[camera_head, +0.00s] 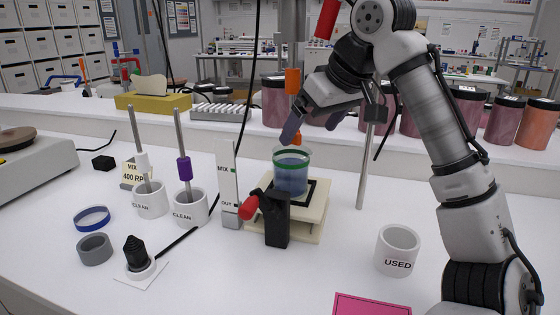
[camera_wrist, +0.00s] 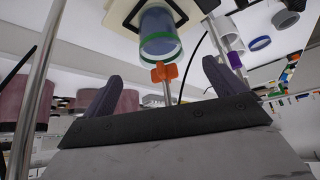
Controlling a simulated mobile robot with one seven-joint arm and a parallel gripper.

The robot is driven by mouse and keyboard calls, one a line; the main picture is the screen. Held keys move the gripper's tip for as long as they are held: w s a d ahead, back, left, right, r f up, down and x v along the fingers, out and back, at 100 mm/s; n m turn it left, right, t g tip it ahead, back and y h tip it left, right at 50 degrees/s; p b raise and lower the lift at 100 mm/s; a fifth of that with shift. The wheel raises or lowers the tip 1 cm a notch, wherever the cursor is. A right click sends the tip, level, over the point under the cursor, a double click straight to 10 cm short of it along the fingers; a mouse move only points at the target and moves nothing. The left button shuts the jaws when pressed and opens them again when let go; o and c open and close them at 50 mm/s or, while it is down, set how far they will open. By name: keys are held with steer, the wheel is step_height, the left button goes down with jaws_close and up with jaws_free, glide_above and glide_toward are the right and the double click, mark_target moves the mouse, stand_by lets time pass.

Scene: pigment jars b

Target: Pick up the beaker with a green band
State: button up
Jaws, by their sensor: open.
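The beaker with a green band (camera_head: 291,177) is clear, holds blue liquid and stands upright on a cream stand (camera_head: 316,222) with a dark top. In the wrist view the beaker (camera_wrist: 157,22) appears upside down, its green rim band facing my gripper. My gripper (camera_head: 314,127) is open and empty, above and slightly right of the beaker, not touching it. In the wrist view its two purple-grey fingers (camera_wrist: 162,87) are spread wide. An orange stirrer piece (camera_wrist: 164,73) shows between the fingers and the beaker.
A black post with a red knob (camera_head: 277,219) stands in front of the beaker. A metal rod (camera_head: 367,165) rises to its right. Pigment jars (camera_head: 469,108) line the back.

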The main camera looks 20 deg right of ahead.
mark_target(300, 143)
steer(key=shift+w, duration=0.35)
steer(key=shift+w+f, duration=0.15)
steer(key=shift+w, duration=0.1)
steer(key=shift+x, duration=1.2)
steer(key=x, duration=0.4)
steer(key=shift+s+a+f, duration=0.15)
steer(key=shift+a+f, duration=0.1)
steer(key=shift+f, duration=0.05)
steer(key=shift+c, duration=0.2)
steer(key=c, duration=1.7)
